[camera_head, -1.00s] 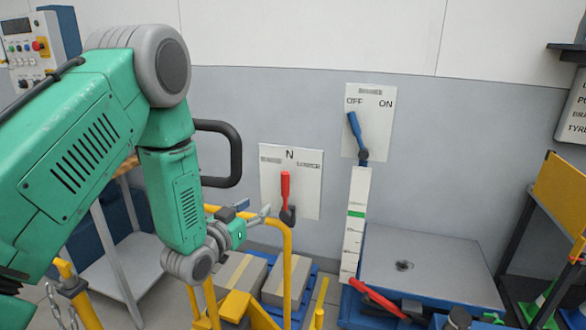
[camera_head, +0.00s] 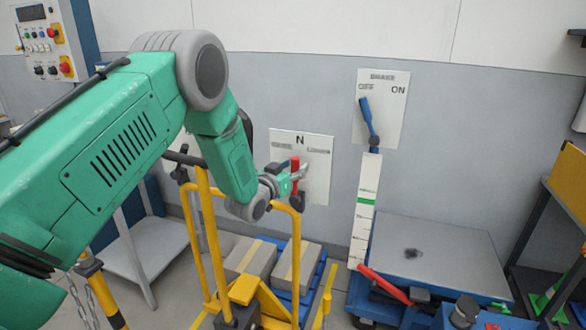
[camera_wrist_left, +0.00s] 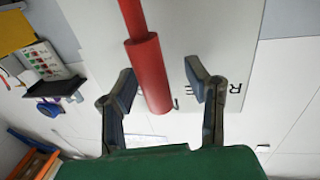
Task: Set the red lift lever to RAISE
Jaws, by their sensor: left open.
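The red lift lever (camera_head: 295,176) stands roughly upright on a white wall plate (camera_head: 318,185), pointing to the N mark. The label right of N looks like LOWER; the left one is too blurred to read. My left gripper (camera_head: 298,174) is at the lever, and its fingers partly cover the handle. In the left wrist view, the left gripper (camera_wrist_left: 166,88) is open, with the red handle (camera_wrist_left: 149,72) between its two fingers. Gaps show on both sides of the handle, so neither finger appears to touch it. My right gripper is not in view.
Yellow rails (camera_head: 203,220) stand below my left arm, near boxes (camera_head: 297,265) on a blue pallet. A grey-topped lift table (camera_head: 440,250) stands at the right.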

